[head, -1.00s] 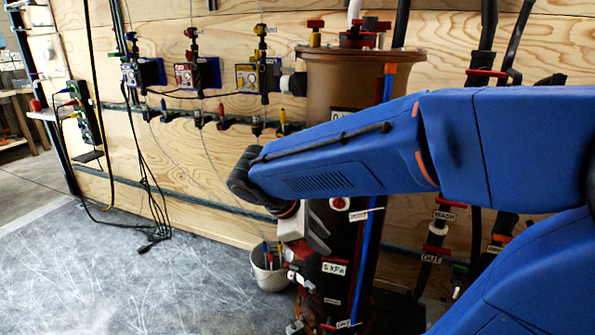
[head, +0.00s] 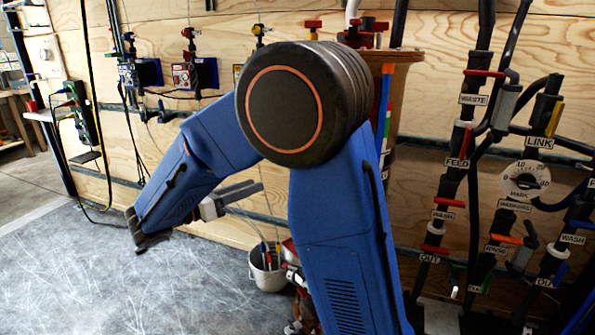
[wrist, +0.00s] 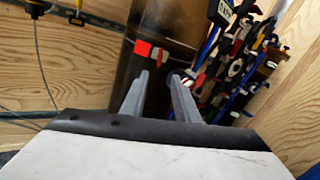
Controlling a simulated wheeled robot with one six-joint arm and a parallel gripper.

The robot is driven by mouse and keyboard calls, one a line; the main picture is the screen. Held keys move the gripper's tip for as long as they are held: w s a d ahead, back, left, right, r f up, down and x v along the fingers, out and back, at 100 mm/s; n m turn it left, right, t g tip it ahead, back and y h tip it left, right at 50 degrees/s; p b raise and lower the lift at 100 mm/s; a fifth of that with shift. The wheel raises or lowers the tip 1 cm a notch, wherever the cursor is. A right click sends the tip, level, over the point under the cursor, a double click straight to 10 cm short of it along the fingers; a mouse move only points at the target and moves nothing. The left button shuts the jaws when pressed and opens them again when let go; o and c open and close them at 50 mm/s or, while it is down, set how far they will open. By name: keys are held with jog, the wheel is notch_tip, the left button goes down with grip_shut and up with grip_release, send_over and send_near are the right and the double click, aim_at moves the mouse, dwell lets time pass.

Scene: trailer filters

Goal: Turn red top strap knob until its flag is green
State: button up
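In the wrist view a bright red square (wrist: 142,47) sits on the dark brown filter column (wrist: 185,22). It looks like a strap flag. A small pale and red part (wrist: 156,54) is just right of it, too small to tell if it is the knob. My gripper (wrist: 158,76) is open and empty, its two grey fingers pointing at the column just below these parts. In the head view my gripper (head: 240,199) points right toward the column. My arm hides most of the column (head: 400,78) and its straps there.
Labelled pipes with coloured valves (head: 455,165) and a round dial (head: 524,180) stand to the right. A pale bucket (head: 266,278) holding tools is on the floor by the column. Small valve units (head: 140,72) line the plywood wall. The grey floor (head: 90,270) at left is clear.

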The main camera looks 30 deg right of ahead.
jog(key=w+d, duration=0.2)
jog(key=d, duration=1.5)
jog(key=shift+w, duration=0.25)
grip_shut()
